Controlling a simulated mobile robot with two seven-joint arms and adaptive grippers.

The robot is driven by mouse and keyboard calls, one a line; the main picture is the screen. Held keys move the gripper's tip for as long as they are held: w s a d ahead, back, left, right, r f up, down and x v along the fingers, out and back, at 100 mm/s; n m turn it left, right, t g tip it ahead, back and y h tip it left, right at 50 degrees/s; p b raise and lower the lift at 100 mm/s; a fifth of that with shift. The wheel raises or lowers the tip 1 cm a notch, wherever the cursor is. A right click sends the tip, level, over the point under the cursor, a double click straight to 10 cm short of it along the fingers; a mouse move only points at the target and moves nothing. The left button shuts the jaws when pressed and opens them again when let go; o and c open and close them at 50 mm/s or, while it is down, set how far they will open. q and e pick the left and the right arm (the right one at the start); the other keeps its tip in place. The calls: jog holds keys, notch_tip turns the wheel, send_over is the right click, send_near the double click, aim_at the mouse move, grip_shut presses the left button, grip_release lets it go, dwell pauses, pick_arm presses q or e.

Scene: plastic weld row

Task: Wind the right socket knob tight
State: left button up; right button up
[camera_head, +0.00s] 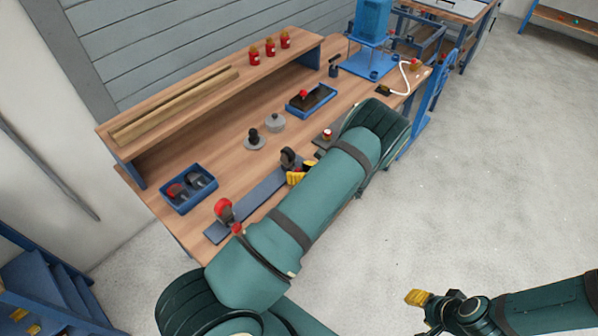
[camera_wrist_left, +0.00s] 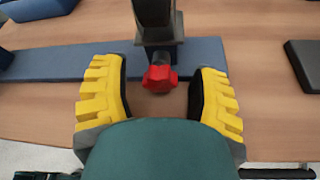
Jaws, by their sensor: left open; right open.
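In the left wrist view a red knob (camera_wrist_left: 158,79) sits at the front foot of a dark upright socket (camera_wrist_left: 156,20) on a blue rail (camera_wrist_left: 60,62). My left gripper (camera_wrist_left: 160,95) is open, with one yellow finger on each side of the knob and a gap to both. In the head view the left gripper (camera_head: 297,176) is partly covered by my left arm, beside the right socket (camera_head: 288,157); its knob is hidden there. The left socket holds a red and black part (camera_head: 224,210), with a red knob (camera_head: 237,229) below. My right gripper (camera_head: 418,298) is over the floor, away from the bench.
A blue tray (camera_head: 190,207) with dark and red parts stands left of the rail, another (camera_head: 300,113) behind it. Grey round pieces (camera_head: 274,123) stand mid-bench. A raised shelf (camera_head: 230,75) runs along the back. A dark block (camera_wrist_left: 303,65) lies right of the rail.

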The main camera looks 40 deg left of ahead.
pick_arm(q)
jog(key=v, duration=1.2)
jog(key=shift+o, duration=0.2)
